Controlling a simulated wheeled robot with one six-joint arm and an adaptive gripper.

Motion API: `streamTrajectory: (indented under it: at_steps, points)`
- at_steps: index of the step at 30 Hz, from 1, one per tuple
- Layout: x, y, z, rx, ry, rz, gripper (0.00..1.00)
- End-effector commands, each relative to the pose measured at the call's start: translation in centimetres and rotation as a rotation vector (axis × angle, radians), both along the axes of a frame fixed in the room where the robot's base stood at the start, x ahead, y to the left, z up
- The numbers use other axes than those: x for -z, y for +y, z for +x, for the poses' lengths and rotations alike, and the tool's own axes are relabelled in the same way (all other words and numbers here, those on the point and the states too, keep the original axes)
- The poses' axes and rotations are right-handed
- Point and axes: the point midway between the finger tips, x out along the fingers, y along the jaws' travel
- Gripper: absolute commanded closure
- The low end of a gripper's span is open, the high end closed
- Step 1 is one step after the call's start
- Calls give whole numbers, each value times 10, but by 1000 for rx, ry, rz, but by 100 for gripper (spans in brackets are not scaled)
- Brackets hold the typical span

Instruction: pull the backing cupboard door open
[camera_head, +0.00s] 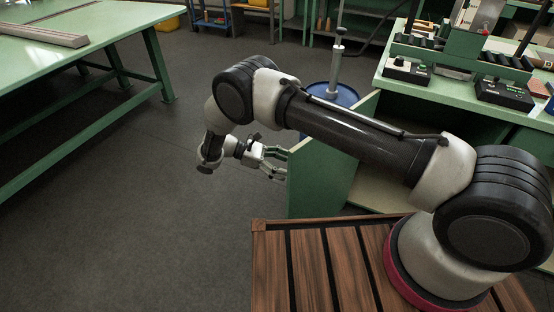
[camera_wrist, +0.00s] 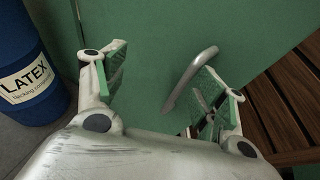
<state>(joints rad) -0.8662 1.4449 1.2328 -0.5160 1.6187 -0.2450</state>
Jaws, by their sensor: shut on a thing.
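The green cupboard door (camera_head: 315,180) stands swung out from the green bench in the head view, with the opening showing to its right. The door face (camera_wrist: 150,35) fills much of the wrist view. A curved grey metal handle (camera_wrist: 190,76) is fixed on it. My gripper (camera_head: 277,163) is at the door's left side in the head view. The exact contact is hard to see.
A blue drum (camera_head: 338,94) stands behind the door; its Latex label shows in the wrist view (camera_wrist: 25,80). The bench top (camera_head: 440,95) carries control boxes. A green table (camera_head: 75,45) stands at the left. Dark floor (camera_head: 150,220) is clear left of the door.

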Motion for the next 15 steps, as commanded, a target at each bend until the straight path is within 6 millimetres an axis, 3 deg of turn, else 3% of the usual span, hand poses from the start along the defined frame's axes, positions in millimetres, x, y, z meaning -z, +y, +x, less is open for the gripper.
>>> streamTrajectory:
  at_steps: [1, 3, 15]
  points:
    - [-4, 8, 13, -17, -18, 15, 48]
    - [-4, 11, 17, -18, -18, 15, 67]
    - [-2, 17, 26, -15, -13, 10, 68]
